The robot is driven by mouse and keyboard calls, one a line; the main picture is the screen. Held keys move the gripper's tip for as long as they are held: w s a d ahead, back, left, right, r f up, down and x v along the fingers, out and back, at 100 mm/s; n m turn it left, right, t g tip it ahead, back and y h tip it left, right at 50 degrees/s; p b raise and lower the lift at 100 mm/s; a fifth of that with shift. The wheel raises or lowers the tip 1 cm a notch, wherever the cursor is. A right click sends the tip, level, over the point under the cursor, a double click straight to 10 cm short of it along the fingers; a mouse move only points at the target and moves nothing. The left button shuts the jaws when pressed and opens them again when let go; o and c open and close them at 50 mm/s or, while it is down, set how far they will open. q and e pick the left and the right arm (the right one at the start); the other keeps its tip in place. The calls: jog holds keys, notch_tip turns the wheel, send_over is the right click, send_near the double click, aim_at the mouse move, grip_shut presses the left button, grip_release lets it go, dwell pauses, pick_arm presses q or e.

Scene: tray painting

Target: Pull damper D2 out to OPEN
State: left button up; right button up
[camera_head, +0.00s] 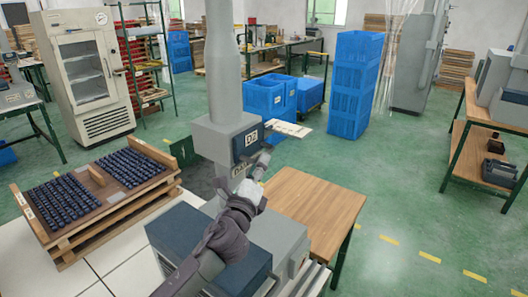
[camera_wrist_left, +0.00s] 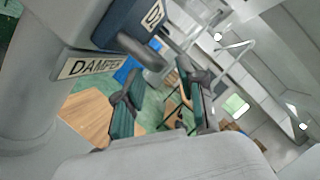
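Damper D2 (camera_head: 245,140) is a dark blue housing with a "D2" label on a grey vertical duct. In the left wrist view its housing (camera_wrist_left: 122,22) is at the top, above a "DAMPER" label (camera_wrist_left: 92,66). A grey rounded bar (camera_wrist_left: 145,50) sticks out below the housing. A pale flat plate (camera_head: 288,128) shows just right of the housing in the head view; I cannot tell if it is joined to it. My left gripper (camera_head: 259,168) is just below the housing. In the wrist view its fingers (camera_wrist_left: 160,92) are apart with nothing between them, near the bar.
A wooden-topped table (camera_head: 312,205) stands right of the duct. A rack of small dark pieces (camera_head: 65,222) stands on the white worktop at left. Blue crates (camera_head: 355,85) are farther back. Green floor is open at right.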

pick_arm(q)
jog(key=shift+x, duration=2.2)
grip_shut()
